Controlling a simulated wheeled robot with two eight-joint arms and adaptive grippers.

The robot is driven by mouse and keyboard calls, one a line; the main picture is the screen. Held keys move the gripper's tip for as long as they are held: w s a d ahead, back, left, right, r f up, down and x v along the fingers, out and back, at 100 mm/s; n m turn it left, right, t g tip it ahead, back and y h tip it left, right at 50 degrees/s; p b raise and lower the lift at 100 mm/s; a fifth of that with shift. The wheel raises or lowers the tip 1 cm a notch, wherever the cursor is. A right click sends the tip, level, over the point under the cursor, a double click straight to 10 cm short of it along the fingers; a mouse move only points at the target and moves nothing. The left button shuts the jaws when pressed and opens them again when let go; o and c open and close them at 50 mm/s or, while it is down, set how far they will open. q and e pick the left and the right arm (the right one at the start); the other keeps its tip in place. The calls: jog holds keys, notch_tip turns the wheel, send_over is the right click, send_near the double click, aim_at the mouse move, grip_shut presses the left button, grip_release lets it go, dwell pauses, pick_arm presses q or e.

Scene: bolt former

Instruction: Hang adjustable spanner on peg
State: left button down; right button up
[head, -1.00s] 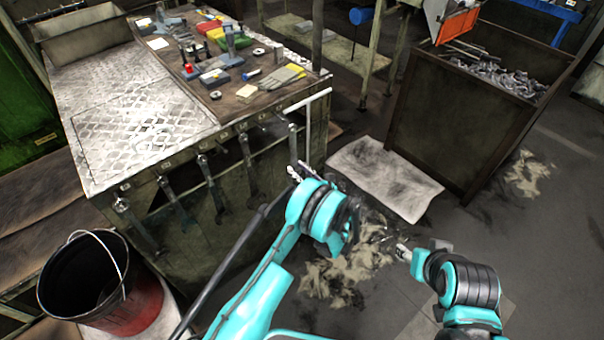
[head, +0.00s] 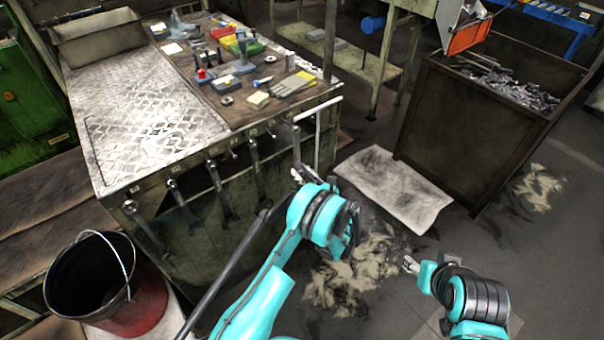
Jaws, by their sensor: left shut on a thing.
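A row of several spanners hangs along the front side of the metal bench (head: 148,120), one of them a spanner (head: 228,198) near the middle. At the right end of the row, an upright adjustable spanner (head: 296,145) has its head up near the bench edge. My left gripper (head: 299,174) is shut at its lower end. The pegs are too small to tell whether the spanner's head is on one or just in front of it. My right gripper (head: 410,264) is low at the right, over the floor and apart from everything; its fingers are too small to judge.
A white rail (head: 318,112) juts at the bench corner, close right of the spanner. A red bucket (head: 135,312) stands at lower left. A dark bin (head: 470,135) of metal scrap stands at right. A pale mat (head: 385,185) lies on open floor between.

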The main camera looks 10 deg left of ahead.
aim_at(298, 169)
pick_arm(q)
jog(key=shift+w+a, duration=0.15)
jog(key=shift+x, duration=1.45)
jog(key=shift+a, duration=0.1)
jog(key=shift+f, duration=0.2)
dwell(0.6)
jog(key=c, duration=1.1)
grip_release()
jog(key=shift+c, duration=0.2)
